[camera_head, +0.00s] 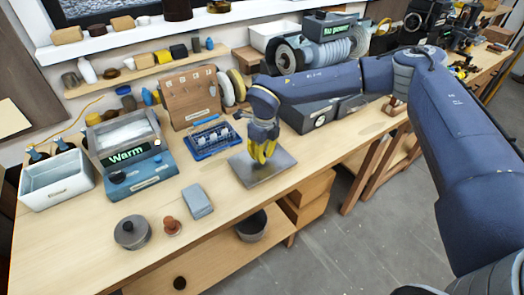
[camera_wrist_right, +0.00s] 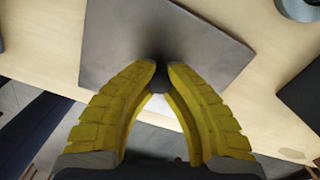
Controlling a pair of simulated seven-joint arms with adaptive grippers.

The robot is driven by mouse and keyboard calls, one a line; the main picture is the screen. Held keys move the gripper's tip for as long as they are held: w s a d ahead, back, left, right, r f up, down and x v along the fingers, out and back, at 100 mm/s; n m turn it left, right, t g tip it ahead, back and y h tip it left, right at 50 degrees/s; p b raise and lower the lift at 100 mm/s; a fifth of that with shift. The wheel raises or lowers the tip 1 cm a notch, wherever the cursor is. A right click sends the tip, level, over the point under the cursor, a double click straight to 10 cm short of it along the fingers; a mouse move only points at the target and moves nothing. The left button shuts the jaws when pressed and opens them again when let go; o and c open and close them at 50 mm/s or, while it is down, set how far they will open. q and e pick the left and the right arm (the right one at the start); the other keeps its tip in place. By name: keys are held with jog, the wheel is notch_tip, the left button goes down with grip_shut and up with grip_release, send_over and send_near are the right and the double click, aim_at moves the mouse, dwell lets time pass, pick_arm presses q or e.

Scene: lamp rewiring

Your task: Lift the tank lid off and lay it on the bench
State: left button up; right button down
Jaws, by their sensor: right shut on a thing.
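The tank lid (camera_head: 252,178) is a flat grey square plate at the bench's front edge, right of the middle. It also fills the top of the right wrist view (camera_wrist_right: 195,38). My right gripper (camera_head: 262,158) is over the plate, its yellow fingers (camera_wrist_right: 160,72) shut on the small dark knob at its middle. The plate looks level, at or just above the bench top (camera_head: 100,215); I cannot tell whether it touches. The tank (camera_head: 125,132), with a "Warm" display, stands open at the left, its pale inside showing. My left gripper is out of view.
A blue rack (camera_head: 212,138) is just left of the plate, with a brown tool board (camera_head: 195,95) behind. A grey-blue block (camera_head: 197,201), a round dark pot (camera_head: 132,232) and a white bin (camera_head: 55,180) stand further left. A dark case (camera_head: 310,115) is behind on the right.

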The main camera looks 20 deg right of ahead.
jog(key=shift+f, duration=0.3)
jog(key=shift+f, duration=0.2)
dwell(0.5)
jog(key=c, duration=1.4)
grip_release()
